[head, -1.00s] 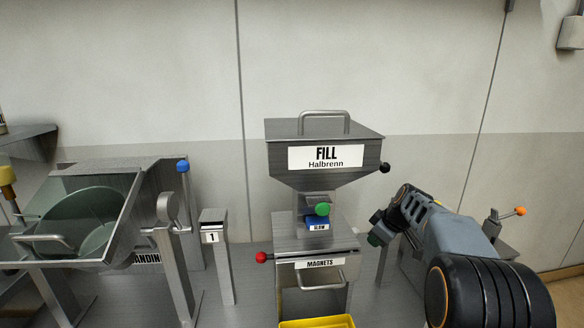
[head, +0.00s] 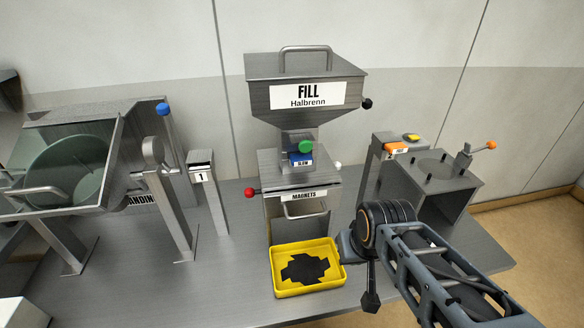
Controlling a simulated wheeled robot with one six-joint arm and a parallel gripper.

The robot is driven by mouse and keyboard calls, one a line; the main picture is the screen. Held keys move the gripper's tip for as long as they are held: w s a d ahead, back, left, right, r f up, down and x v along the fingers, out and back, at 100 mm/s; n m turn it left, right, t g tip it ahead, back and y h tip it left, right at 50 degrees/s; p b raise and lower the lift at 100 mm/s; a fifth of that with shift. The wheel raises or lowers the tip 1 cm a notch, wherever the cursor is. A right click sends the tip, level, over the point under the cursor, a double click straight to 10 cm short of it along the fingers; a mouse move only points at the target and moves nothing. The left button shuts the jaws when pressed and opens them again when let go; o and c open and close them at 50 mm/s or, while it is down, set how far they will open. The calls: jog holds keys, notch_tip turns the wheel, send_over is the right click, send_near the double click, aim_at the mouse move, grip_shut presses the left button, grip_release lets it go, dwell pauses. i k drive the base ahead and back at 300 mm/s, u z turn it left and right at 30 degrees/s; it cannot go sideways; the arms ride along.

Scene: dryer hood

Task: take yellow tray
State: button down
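The yellow tray (head: 314,287) sits on the grey worktop in front of the MAGNETS unit, its whole outline in view. A dark, jagged-edged black patch (head: 305,269) covers much of its floor. My arm reaches in from the lower right, its rounded joint just right of the tray's far corner. A dark end part, seemingly my gripper (head: 371,300), points down to the right of the tray, apart from it. Its fingers are too small and dark to tell whether they are open.
The FILL Halbrenn hopper (head: 307,94) stands over the MAGNETS unit (head: 297,217), with a red-knobbed lever (head: 250,192) at its left. A post marked 1 (head: 208,198) and a glass-lidded machine (head: 75,175) are left. A grey box stand (head: 440,195) is right. Worktop left of the tray is clear.

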aim_at(302, 268)
jog(key=u, duration=2)
jog(key=k, duration=0.45)
jog(key=u, duration=0.15)
